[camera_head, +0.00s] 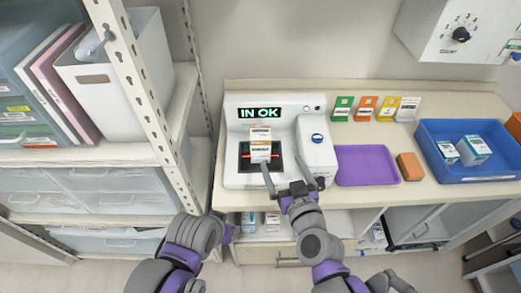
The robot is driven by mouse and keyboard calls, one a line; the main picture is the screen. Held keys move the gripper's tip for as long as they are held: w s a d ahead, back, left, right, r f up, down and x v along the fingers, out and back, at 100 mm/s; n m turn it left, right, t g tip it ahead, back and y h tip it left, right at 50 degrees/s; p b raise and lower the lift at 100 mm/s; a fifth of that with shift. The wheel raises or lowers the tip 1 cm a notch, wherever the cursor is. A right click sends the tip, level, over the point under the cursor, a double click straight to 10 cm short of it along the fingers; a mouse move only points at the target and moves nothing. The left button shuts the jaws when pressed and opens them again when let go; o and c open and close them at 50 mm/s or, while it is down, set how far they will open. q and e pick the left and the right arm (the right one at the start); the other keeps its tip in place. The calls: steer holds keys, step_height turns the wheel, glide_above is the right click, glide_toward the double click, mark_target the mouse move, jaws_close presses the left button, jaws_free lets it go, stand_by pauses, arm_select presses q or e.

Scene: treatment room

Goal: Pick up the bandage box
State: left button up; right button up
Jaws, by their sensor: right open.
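A small white box (260,146) with orange bands stands on the dark plate of a white device (241,176) whose screen reads "IN OK". A red light line shows across the plate beside it. I cannot read its label, so I cannot tell whether it is the bandage box. My right gripper (285,174) is open and empty in front of the device. One finger reaches toward the box's lower front; I cannot tell whether it touches. My left arm is low on the left, by the counter's front edge; its gripper (229,232) is mostly hidden.
A purple tray (367,178) lies right of the device, then an orange-brown block (411,167). A blue bin (433,154) holds white-and-teal boxes (473,150). Several coloured cards (366,108) stand behind. A shelf post (140,85) rises close on the left. More boxes sit below the counter.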

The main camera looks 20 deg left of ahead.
mark_target(261, 149)
steer(key=w+a+f+t+h, duration=0.1)
steer(key=a, duration=0.1)
steer(key=w+a+f+m+t, duration=0.1)
steer(key=w+a, duration=0.1)
steer(key=a, duration=0.1)
steer(key=w+a+f+m+t+h+b, duration=0.1)
steer(key=a, duration=0.1)
steer(key=shift+w+a+f+h, duration=0.3)
steer(key=shift+w+a+f, duration=0.05)
steer(key=shift+a+f, duration=0.05)
steer(key=x, duration=0.1)
steer(key=p+x, duration=0.1)
steer(key=x, duration=0.3)
steer(key=shift+w+d+p, duration=0.25)
steer(key=shift+w+p, duration=0.05)
arm_select(q)
steer(key=shift+f, duration=0.1)
arm_select(e)
steer(key=shift+s, duration=0.1)
steer(key=shift+r, duration=0.1)
steer(key=shift+c, duration=0.7)
steer(key=c, duration=1.4)
